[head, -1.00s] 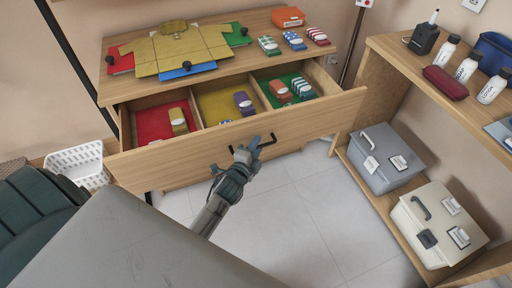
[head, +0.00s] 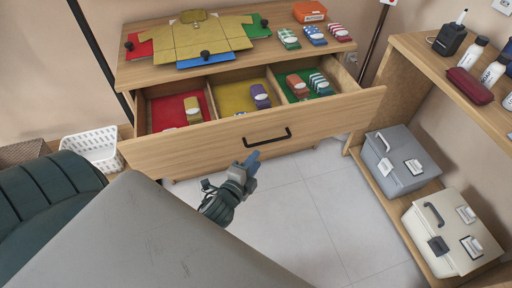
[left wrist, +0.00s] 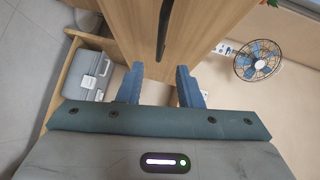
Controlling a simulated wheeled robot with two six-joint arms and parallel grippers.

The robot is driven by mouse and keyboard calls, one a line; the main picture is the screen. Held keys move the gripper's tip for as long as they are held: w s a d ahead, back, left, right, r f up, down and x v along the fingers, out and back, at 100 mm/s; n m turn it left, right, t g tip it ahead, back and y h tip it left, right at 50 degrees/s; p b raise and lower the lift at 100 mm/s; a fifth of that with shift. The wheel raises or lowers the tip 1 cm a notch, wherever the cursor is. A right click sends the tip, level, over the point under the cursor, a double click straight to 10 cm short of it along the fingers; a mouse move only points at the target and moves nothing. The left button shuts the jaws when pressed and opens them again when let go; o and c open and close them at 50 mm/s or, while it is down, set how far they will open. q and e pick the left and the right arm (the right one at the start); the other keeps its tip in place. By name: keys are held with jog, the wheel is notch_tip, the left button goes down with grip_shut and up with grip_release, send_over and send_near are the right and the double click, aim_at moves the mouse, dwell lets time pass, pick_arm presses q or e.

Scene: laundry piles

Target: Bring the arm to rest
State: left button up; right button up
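My left gripper (head: 249,163) is in front of the open drawer, below and left of its black handle (head: 267,137), and apart from it. In the left wrist view my left gripper (left wrist: 160,85) has its two blue fingers spread with nothing between them. The handle also shows there (left wrist: 164,28), beyond the fingertips. The drawer (head: 330,117) is pulled out, with red, yellow and green compartments holding rolled socks. My right gripper is not in view.
A yellow shirt (head: 195,38) lies on folding boards on the dresser top (head: 150,70), beside several rolled socks and an orange box (head: 309,11). A shelf (head: 395,190) with two toolboxes stands right. A white basket (head: 95,148) is at left. Floor (head: 300,215) is clear between.

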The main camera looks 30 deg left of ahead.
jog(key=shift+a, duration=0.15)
